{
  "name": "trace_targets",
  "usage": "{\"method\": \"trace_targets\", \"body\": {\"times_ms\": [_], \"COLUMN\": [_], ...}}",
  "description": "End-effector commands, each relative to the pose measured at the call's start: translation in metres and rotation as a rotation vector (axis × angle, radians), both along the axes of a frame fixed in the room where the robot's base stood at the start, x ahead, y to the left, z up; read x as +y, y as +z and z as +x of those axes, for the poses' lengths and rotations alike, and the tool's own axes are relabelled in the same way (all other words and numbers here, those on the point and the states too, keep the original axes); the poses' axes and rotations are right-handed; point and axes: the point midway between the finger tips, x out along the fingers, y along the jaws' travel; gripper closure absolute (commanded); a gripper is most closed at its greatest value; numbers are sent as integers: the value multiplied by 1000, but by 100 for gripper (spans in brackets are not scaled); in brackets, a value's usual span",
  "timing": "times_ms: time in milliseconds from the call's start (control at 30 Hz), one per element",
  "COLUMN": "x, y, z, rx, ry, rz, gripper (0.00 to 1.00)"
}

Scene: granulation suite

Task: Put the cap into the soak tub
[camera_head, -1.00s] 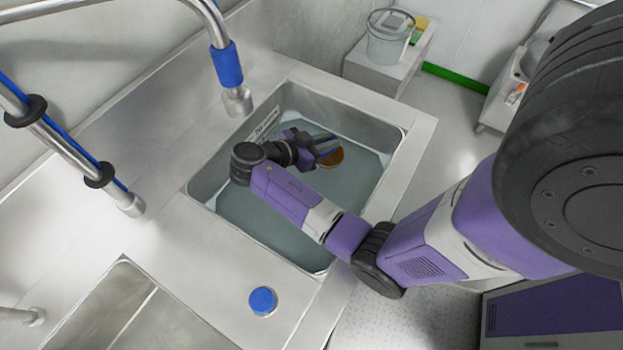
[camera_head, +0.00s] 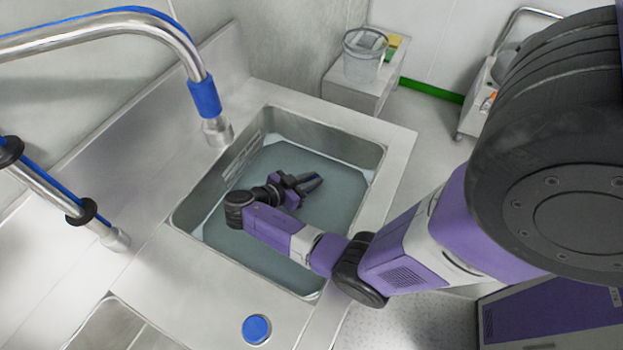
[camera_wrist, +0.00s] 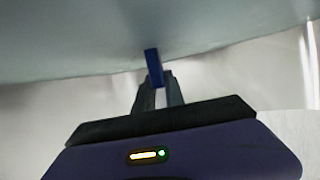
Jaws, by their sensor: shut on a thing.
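The soak tub appears to be the square steel basin (camera_head: 335,143) with a grey-blue floor or liquid surface, in the middle of the head view. My gripper (camera_head: 309,183) is inside the basin's outline, over its middle; its exact height is unclear. In the wrist view my gripper (camera_wrist: 158,88) is shut on a narrow, dark blue piece (camera_wrist: 153,66), seen edge-on between the fingertips. This is likely the cap; in the head view it is mostly hidden by the fingers.
A round blue-topped thing (camera_head: 256,329) stands on the steel counter in front of the basin. A blue-sleeved tap (camera_head: 205,97) hangs at the basin's back left edge. A clear bucket (camera_head: 364,57) stands on a grey box beyond.

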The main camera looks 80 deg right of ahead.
Motion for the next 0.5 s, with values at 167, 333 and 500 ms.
{"method": "trace_targets", "body": {"times_ms": [167, 333, 500], "x": [0, 0, 0], "y": [-4, -8, -12], "z": [0, 0, 0], "rx": [0, 0, 0], "ry": [1, 1, 1], "rz": [-2, -2, -2], "gripper": [100, 100, 100]}}
